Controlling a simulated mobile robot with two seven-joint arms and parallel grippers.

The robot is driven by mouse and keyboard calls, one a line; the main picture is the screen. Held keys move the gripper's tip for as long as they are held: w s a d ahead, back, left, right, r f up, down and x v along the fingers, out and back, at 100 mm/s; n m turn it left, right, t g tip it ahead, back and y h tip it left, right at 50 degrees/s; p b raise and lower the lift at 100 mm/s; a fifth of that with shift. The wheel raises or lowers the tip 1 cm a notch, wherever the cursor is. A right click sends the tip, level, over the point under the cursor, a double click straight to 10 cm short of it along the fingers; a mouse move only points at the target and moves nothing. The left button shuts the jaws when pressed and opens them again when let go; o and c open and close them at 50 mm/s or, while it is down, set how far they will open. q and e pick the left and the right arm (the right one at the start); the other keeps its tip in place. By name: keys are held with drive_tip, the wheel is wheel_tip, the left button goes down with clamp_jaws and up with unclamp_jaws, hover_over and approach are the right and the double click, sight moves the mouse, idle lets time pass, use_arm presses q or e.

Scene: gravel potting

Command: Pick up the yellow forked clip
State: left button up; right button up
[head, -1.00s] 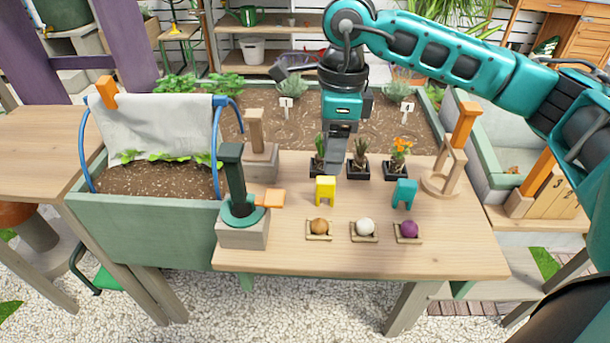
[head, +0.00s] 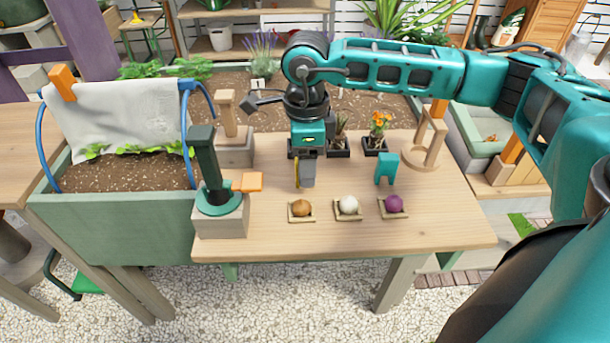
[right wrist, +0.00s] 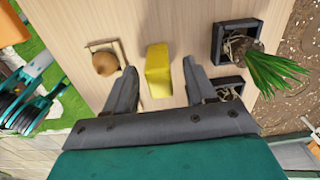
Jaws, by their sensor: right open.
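The yellow forked clip (right wrist: 158,70) stands on the wooden table and shows between my right gripper's two fingers in the right wrist view. In the head view only a thin strip of the clip (head: 297,172) shows; the right gripper (head: 305,175) hides most of it. My right gripper, also in the right wrist view (right wrist: 160,88), is open and points down over the clip, with one finger on each side. I cannot tell whether the fingers touch it. A teal forked clip (head: 386,168) stands to the right on the table. My left gripper is not in view.
Three small trays hold a brown ball (head: 301,208), a white ball (head: 348,204) and a purple ball (head: 393,203) in front. Black plant pots (head: 375,146) stand behind. A dark green post (head: 207,168) on a block stands left; a wooden stand (head: 428,140) stands right.

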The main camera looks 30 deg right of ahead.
wheel_tip(320, 180, down, 2)
drive_tip(key=shift+f, duration=0.2)
drive_tip(key=c, duration=0.9)
